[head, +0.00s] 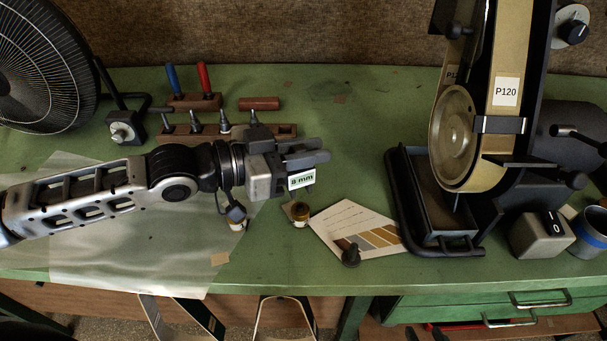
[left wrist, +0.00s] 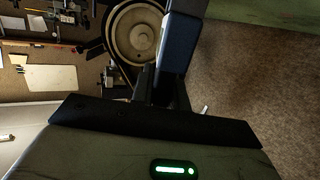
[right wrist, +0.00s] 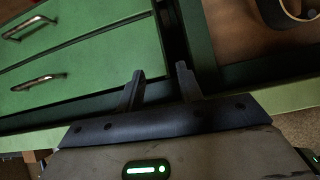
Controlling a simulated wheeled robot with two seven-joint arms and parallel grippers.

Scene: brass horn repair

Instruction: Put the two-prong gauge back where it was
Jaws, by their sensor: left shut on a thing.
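My left gripper (head: 322,152) reaches in from the left, above the middle of the green bench. It is shut on a dark piece with a white "8 mm" label (head: 301,180), which I take to be the two-prong gauge; its prongs are not clear. In the left wrist view a dark blue-grey piece (left wrist: 180,45) stands at the fingers. A wooden rack (head: 285,130) with several pointed metal tools lies behind the gripper, partly hidden by my arm. My right gripper (right wrist: 160,74) is open and empty, in front of green drawers (right wrist: 85,60).
A belt sander (head: 505,130) with a tray stands at the right. A card with colour strips (head: 355,228), a small amber jar (head: 300,211) and a dark knob (head: 351,257) lie below the gripper. A block (head: 195,101) holds blue and red handles. A fan (head: 45,65) stands left.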

